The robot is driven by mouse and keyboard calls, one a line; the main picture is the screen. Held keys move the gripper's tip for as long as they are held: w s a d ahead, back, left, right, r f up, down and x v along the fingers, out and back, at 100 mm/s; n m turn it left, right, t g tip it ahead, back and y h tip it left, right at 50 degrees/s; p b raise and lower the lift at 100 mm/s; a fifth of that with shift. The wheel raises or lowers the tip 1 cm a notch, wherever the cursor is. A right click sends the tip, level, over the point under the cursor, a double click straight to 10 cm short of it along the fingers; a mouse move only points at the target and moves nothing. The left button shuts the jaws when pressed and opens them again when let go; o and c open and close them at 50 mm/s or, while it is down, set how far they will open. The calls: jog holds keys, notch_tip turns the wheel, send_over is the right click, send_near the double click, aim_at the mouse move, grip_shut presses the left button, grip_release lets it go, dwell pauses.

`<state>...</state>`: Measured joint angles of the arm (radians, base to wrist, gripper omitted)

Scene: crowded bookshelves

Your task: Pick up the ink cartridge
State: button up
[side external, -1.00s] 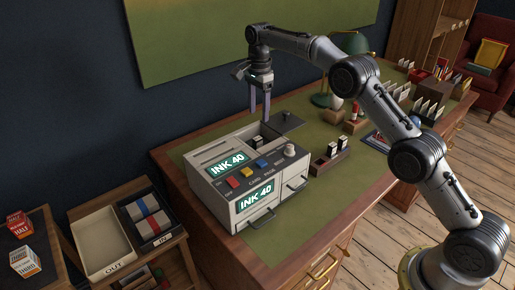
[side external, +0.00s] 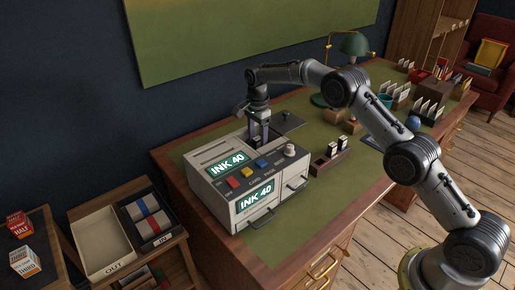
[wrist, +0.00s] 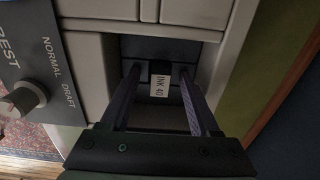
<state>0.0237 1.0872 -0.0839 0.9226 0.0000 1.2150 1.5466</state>
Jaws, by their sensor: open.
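The ink cartridge (wrist: 159,86), dark with a white "INK 40" label, sits in the open bay of the beige printer-like machine (side external: 213,178). My gripper (side external: 262,138) is lowered into this bay from above. In the wrist view my gripper (wrist: 160,74) is open, with one finger on each side of the cartridge. I cannot tell whether either finger touches it. In the side view the gripper hides the cartridge. The machine's two screens read "INK 40".
The bay walls are close around my fingers. The lifted dark lid (side external: 287,122) lies just behind the bay, and a white knob (side external: 290,150) stands at right. A dark holder (side external: 328,162) with two more cartridges is beside the machine. Green desktop (side external: 290,229) is clear in front.

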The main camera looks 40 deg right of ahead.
aim_at(258, 138)
grip_shut()
jog(key=shift+r, duration=0.1)
dwell(0.4)
notch_tip(258, 138, up, 10)
jog(key=shift+f, duration=0.1)
dwell(0.4)
jog(key=shift+r, duration=0.2)
